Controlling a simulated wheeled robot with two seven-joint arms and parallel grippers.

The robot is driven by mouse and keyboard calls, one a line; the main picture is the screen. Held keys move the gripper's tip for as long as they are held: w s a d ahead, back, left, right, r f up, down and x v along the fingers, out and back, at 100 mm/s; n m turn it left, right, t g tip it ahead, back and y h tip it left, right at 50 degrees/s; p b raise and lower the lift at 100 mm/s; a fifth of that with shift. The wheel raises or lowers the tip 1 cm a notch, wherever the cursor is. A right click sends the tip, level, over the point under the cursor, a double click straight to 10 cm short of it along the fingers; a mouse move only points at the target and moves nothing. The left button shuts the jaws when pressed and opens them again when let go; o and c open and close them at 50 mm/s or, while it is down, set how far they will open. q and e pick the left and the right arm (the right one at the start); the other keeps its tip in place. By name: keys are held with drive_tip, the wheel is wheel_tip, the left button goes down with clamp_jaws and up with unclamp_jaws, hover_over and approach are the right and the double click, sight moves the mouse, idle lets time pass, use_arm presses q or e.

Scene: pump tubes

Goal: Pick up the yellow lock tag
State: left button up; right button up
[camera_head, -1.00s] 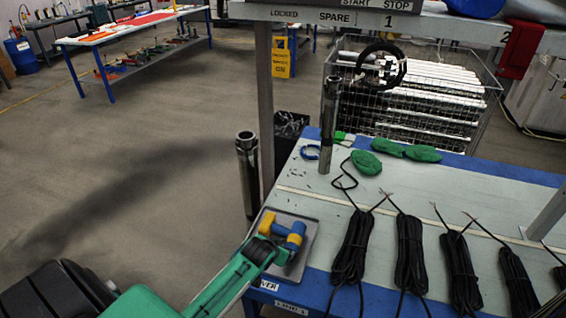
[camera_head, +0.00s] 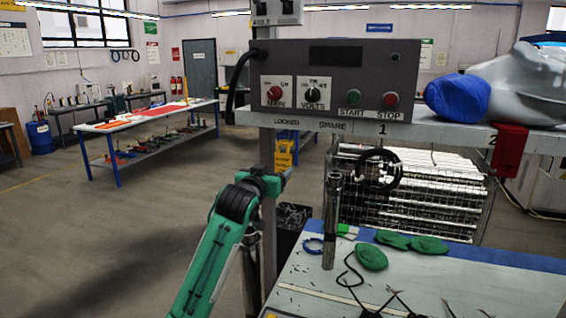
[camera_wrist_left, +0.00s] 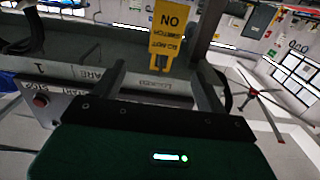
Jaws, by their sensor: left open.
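The yellow lock tag (camera_head: 283,148) hangs just below the shelf edge, under the LOCKED label, in the head view; the left arm is close to its lower part. In the left wrist view, which is upside down, the tag (camera_wrist_left: 168,30) with black lettering shows between the two fingers. My left gripper (camera_head: 287,174) is raised just below the tag, and its open fingers (camera_wrist_left: 160,70) show in the wrist view. Whether the tag is within the fingers' reach in depth I cannot tell. My right gripper is not in view.
A control box (camera_head: 335,75) with knobs and buttons stands on the shelf (camera_head: 455,135) above. A metal post (camera_head: 268,150) is close behind the left gripper. An upright metal tube (camera_head: 331,225) and green pads (camera_head: 372,258) are on the bench to the right.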

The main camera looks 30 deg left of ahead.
sight(283, 158)
use_arm(q)
drive_tip(key=p+x, duration=0.1)
drive_tip(key=x, duration=0.4)
drive_tip(key=shift+w+a+r+p, duration=0.1)
drive_tip(key=shift+w+p, duration=0.15)
drive_tip(key=shift+p, duration=0.15)
drive_tip(key=p+x, duration=0.2)
drive_tip(key=x, duration=0.1)
drive_tip(key=shift+a, duration=0.3)
drive_tip(key=shift+w+a, duration=0.1)
drive_tip(key=shift+w, duration=0.5)
drive_tip(key=c, duration=1.1)
